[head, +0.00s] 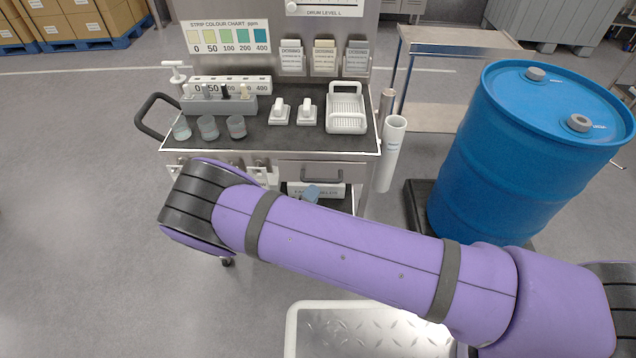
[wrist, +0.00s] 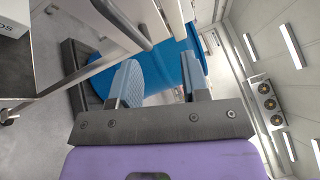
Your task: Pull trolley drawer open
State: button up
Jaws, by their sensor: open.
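The trolley (head: 270,155) stands ahead in the head view, with a shallow drawer (head: 358,172) under its top at the right. A grey bar handle (head: 322,178) is on the drawer front, and the drawer looks shut. My gripper (wrist: 160,85) is open and empty in the wrist view, its blue-grey fingers apart. A grey bar (wrist: 128,22), which looks like the drawer handle, is beyond and above the left finger, not between the fingers. In the head view, only a small blue part of my gripper shows below the handle; my arm hides the rest.
A blue drum (head: 530,150) stands right of the trolley; it also shows beyond my fingers (wrist: 160,70). Cups (head: 208,128), dispensers and a white basket (head: 346,110) are on the trolley top. A black push handle (head: 150,115) sticks out left. Floor at left is clear.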

aim_at(321, 181)
notch_tip(321, 181, down, 4)
jog(key=s+a+n+t+y, duration=0.2)
jog(key=n, duration=0.2)
jog(key=x, duration=1.1)
grip_shut()
